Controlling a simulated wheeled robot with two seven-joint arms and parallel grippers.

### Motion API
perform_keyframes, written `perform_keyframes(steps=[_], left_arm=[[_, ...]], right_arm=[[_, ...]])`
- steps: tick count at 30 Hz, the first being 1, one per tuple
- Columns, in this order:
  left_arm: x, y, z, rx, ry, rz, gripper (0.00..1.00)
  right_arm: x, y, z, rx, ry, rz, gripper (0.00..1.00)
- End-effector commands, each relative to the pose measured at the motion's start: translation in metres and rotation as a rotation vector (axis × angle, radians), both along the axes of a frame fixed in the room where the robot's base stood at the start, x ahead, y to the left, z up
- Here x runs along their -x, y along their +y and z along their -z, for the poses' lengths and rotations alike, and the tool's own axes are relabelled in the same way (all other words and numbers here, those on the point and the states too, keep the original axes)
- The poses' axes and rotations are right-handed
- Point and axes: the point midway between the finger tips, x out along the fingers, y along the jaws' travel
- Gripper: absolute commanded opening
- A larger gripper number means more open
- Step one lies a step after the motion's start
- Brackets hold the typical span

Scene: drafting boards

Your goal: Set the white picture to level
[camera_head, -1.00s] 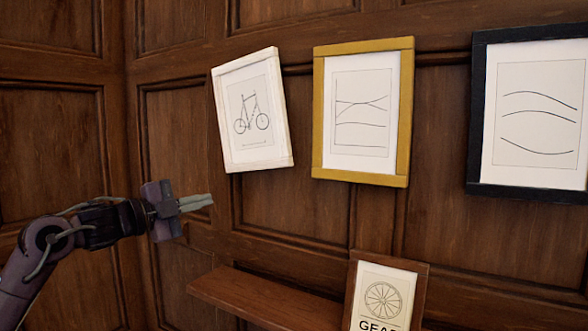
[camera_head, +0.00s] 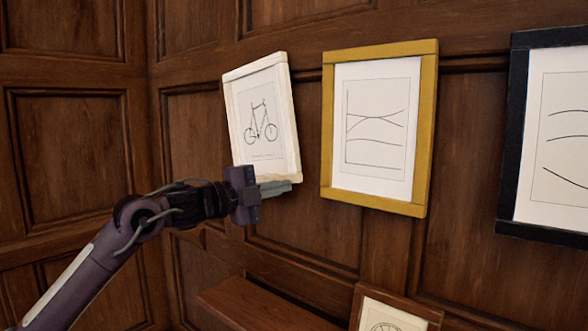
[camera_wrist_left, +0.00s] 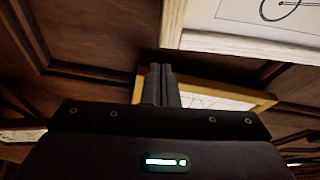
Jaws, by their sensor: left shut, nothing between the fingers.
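The white picture (camera_head: 247,121) has a white wooden frame around a bicycle drawing and hangs on the wall. It is tilted, its top leaning left and its right side higher, compared with the yellow picture beside it. My left gripper (camera_head: 288,187) is shut and empty, with its fingers across the picture's lower edge, near the lower right corner, which they partly hide. In the left wrist view the shut fingers (camera_wrist_left: 160,84) are beside a corner of the white frame (camera_wrist_left: 245,44). I cannot tell whether they touch it. My right gripper is not in view.
The yellow picture (camera_head: 328,125) hangs close to the right of the white one. A black-framed picture (camera_head: 513,140) hangs farther right. Below are a wooden shelf (camera_head: 262,305) and a brown-framed picture (camera_head: 393,301). Left of the white picture is bare panelling.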

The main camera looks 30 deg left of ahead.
Motion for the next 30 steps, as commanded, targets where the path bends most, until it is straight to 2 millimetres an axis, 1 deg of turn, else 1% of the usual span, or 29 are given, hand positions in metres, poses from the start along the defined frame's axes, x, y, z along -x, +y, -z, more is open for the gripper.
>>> perform_keyframes(steps=[1, 3, 8, 11, 24, 26, 30], left_arm=[[-0.006, -0.003, -0.008, 0.002, 0.0, 0.001, 0.0], [-0.013, -0.006, -0.007, 0.003, 0.0, 0.001, 0.0], [-0.026, -0.011, -0.006, 0.005, -0.002, 0.0, 0.0], [-0.031, -0.013, -0.005, 0.003, -0.002, 0.0, 0.0], [-0.034, -0.014, 0.0, -0.001, 0.001, -0.001, 0.0], [-0.034, -0.009, 0.004, -0.018, -0.001, -0.003, 0.0], [-0.036, 0.012, 0.016, -0.101, -0.008, -0.005, 0.0]], right_arm=[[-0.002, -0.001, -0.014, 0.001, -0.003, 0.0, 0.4], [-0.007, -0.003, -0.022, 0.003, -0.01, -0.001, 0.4], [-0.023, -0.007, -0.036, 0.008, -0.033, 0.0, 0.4], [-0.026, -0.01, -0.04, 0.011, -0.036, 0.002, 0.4], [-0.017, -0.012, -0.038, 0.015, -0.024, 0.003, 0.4], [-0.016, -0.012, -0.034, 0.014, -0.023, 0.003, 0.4], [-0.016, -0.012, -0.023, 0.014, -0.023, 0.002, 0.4]])
